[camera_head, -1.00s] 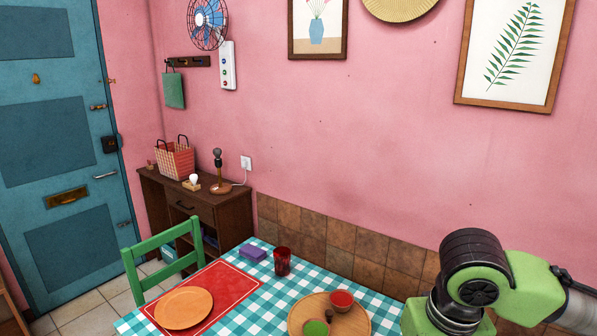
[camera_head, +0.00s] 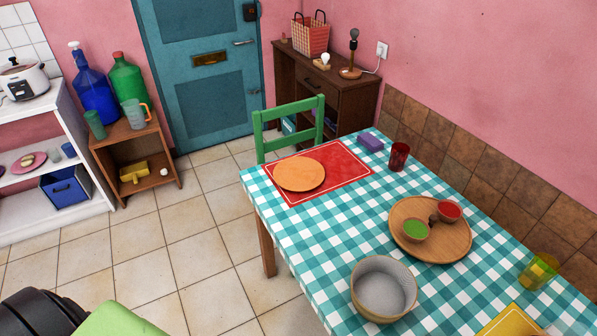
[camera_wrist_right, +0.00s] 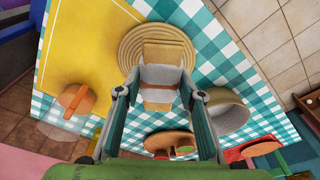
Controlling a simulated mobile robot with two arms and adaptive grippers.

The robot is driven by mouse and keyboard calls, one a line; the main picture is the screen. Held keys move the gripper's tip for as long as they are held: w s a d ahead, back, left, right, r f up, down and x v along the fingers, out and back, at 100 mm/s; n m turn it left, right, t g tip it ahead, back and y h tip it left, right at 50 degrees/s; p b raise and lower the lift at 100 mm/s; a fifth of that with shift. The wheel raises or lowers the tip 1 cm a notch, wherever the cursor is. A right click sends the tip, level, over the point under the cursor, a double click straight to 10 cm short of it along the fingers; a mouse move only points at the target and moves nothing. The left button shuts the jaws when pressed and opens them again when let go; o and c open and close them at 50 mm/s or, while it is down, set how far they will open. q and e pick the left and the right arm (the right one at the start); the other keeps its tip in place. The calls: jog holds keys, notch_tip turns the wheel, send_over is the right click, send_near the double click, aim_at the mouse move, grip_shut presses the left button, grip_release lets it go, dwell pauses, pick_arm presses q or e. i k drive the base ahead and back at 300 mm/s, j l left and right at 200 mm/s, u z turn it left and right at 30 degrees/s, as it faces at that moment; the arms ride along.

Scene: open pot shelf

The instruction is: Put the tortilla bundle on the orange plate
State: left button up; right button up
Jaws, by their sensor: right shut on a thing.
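The orange plate (camera_head: 299,174) lies flat and empty on a red placemat at the far left of the table in the head view. In the right wrist view, the orange plate (camera_wrist_right: 262,148) shows small at the lower right. My right gripper (camera_wrist_right: 158,92) is shut on the tortilla bundle (camera_wrist_right: 160,74), a pale wrapped bundle with tan bands, between its two fingers. Behind the bundle in that view is a round woven mat (camera_wrist_right: 131,45); I cannot tell the gap between them. The bundle and right gripper are outside the head view.
A round wooden tray (camera_head: 440,250) holds green and red salsa bowls. A deep round basket (camera_head: 359,302) stands at the near table edge. Checkered cloth is clear between plate and tray.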

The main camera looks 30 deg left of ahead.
aim_at(300, 173)
jog(key=i+j, duration=0.15)
jog(key=j, duration=0.2)
jog(key=i+j, duration=0.15)
jog(key=j, duration=0.2)
jog(key=i+j, duration=0.15)
jog(key=j, duration=0.2)
jog(key=i+j, duration=0.15)
jog(key=j, duration=0.2)
jog(key=i+j, duration=0.15)
jog(key=j, duration=0.2)
jog(key=i+j, duration=0.15)
jog(key=j, duration=0.2)
jog(key=i+j, duration=0.15)
jog(key=j, duration=0.2)
jog(key=i+j, duration=0.15)
jog(key=j, duration=0.2)
jog(key=i+z, duration=0.05)
